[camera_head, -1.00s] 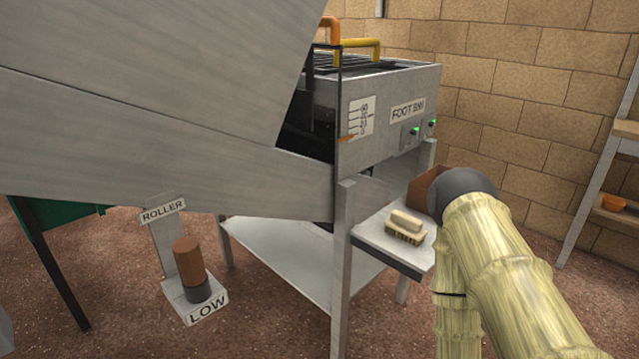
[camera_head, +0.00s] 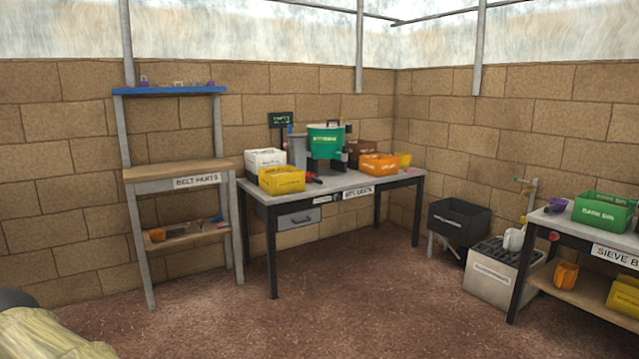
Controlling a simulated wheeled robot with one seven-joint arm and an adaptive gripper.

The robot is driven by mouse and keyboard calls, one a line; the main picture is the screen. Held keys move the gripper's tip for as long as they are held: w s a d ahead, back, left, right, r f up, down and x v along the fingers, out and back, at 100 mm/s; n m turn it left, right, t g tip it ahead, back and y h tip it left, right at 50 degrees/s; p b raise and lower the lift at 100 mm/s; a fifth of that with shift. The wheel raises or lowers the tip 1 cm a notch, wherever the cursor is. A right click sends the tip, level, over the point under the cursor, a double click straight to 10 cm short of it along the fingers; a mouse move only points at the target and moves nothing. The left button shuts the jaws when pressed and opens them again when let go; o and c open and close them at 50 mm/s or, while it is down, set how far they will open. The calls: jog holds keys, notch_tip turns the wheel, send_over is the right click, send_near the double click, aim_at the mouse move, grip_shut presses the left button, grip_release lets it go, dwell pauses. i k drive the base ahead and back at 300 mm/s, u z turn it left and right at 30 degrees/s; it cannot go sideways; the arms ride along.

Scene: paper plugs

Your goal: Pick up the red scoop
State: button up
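I cannot clearly make out a red scoop. A small red and black item (camera_head: 314,178) lies on the grey-topped table (camera_head: 345,184) in the middle, just right of a yellow bin. A small red patch (camera_head: 408,170) shows at that table's right end, by the orange bin. Both are too small to tell their shape. Part of my pale arm shows at the bottom left corner, far from the table. My gripper is not in view.
The table carries a white bin (camera_head: 265,160), yellow bin (camera_head: 282,180), green bucket (camera_head: 325,140) and orange bin (camera_head: 379,165). A shelf rack (camera_head: 180,172) stands left. A black bin (camera_head: 458,220) and a sieve bench (camera_head: 590,232) stand right. The middle floor is clear.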

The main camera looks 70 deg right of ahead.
aim_at(310, 178)
jog(key=z, duration=2.35)
